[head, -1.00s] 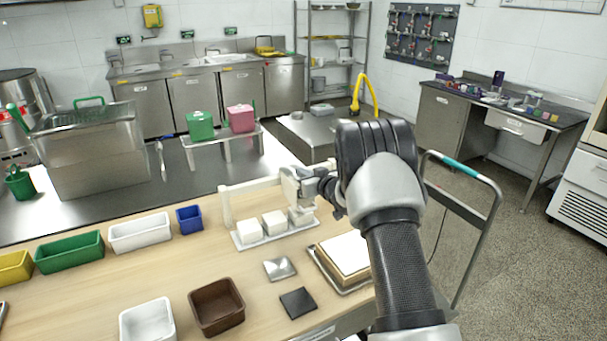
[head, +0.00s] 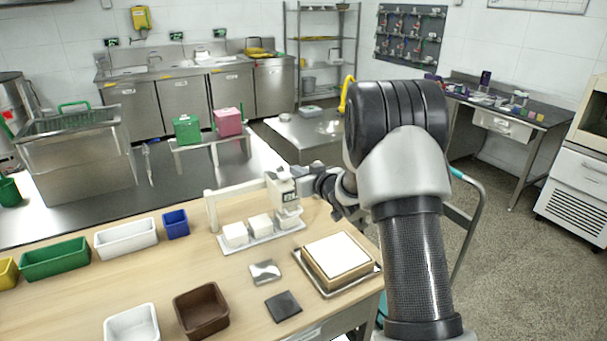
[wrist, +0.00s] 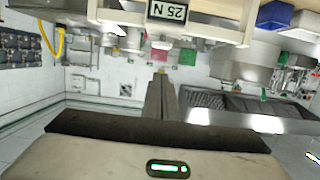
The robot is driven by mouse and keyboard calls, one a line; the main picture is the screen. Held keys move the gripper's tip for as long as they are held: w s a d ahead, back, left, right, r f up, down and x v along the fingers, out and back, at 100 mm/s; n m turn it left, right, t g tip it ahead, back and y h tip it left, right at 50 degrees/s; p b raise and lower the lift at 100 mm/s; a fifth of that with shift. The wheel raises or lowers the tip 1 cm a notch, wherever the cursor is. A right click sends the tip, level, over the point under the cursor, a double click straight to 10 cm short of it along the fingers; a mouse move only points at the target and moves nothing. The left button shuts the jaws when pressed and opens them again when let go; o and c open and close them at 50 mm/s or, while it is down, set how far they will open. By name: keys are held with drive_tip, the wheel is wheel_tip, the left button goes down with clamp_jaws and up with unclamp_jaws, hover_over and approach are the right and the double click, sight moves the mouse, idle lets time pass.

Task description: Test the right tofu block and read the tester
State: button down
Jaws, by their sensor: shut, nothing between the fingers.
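Three white tofu blocks stand on a white tray (head: 262,241) in the head view. The right tofu block (head: 289,221) sits under the head of the tester (head: 283,190), a pale device on a side arm. The tester head is low over this block; whether they touch, I cannot tell. My gripper (head: 312,184) is beside the tester's right side, partly hidden by my arm. In the wrist view my gripper (wrist: 163,88) is shut and empty. A tester display (wrist: 168,10) at the top edge there seems to read 25 N.
A framed white slab (head: 340,257) on a metal tray lies right of the blocks. A metal plate (head: 265,272), a black pad (head: 283,306) and a brown bin (head: 202,309) lie in front. A blue bin (head: 176,224) stands left. Bare wood lies between.

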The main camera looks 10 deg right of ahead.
drive_tip(key=shift+v, duration=1.45)
drive_tip(key=s+d+r+m+g+h+p, duration=0.35)
drive_tip(key=s+r+h, duration=0.25)
drive_tip(key=s+r, duration=1.1)
drive_tip(key=s+a+g+p, duration=0.2)
drive_tip(key=s, duration=1.2)
drive_tip(key=s+a+g+y+p, duration=0.1)
drive_tip(key=s+a+g+p, duration=0.1)
drive_tip(key=s, duration=1.1)
drive_tip(key=shift+s+a+r+g, duration=0.25)
drive_tip(key=shift+s+a+g, duration=0.15)
drive_tip(key=shift+g, duration=0.25)
